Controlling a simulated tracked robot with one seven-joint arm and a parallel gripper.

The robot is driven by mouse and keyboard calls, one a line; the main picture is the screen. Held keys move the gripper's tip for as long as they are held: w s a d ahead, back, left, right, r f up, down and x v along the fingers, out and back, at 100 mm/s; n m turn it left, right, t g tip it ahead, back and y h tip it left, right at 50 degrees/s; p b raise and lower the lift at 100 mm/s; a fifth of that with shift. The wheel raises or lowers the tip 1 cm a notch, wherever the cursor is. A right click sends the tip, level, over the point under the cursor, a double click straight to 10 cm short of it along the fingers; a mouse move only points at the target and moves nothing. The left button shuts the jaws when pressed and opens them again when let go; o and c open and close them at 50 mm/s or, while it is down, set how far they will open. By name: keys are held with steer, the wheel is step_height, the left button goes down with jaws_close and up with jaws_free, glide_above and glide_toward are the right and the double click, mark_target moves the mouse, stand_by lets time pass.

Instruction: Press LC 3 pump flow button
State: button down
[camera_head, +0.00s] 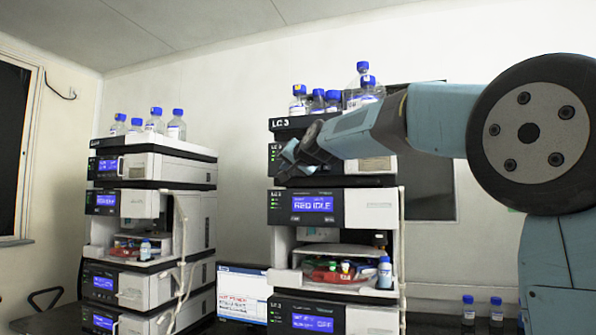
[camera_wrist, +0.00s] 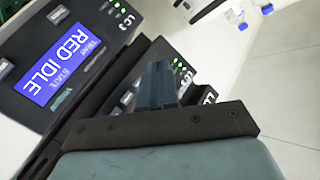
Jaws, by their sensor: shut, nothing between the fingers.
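The LC 3 stack (camera_head: 375,209) stands in the middle of the head view, with its label on the top tray. My gripper (camera_head: 290,156) is in front of its uppermost module, covering most of that module's front panel. In the wrist view my gripper (camera_wrist: 160,68) has its fingers together and empty, over a dark panel with small buttons (camera_wrist: 127,97) and green lights (camera_wrist: 181,66). The fingers hide part of this panel; I cannot tell whether they touch it, nor which button is the pump flow one. A blue display (camera_wrist: 58,55) reading RED IDLE is on the neighbouring module.
Bottles with blue caps (camera_head: 299,104) stand on top of the stack. An open bay (camera_head: 340,268) lower down holds vials and a bottle. A second stack (camera_head: 150,230) stands to the left, with a monitor (camera_head: 243,300) between them.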

steer(key=w+d, duration=0.2)
steer(key=w, duration=0.4)
steer(key=shift+w+d, duration=0.1)
stand_by(2.1)
steer(key=shift+w+d, duration=0.1)
steer(key=shift+w, duration=0.15)
steer(key=shift+w+d+r, duration=0.1)
steer(key=shift+w+d, duration=0.05)
steer(key=shift+w, duration=0.25)
stand_by(0.9)
stand_by(0.3)
steer(key=shift+s+a, duration=0.3)
steer(key=shift+s, duration=0.5)
steer(key=shift+s, duration=0.1)
steer(key=shift+s+a, duration=0.3)
steer(key=shift+s, duration=0.45)
steer(key=shift+s+a, duration=0.25)
steer(key=shift+s, duration=0.5)
steer(key=shift+s+a, duration=0.3)
steer(key=shift+s, duration=0.45)
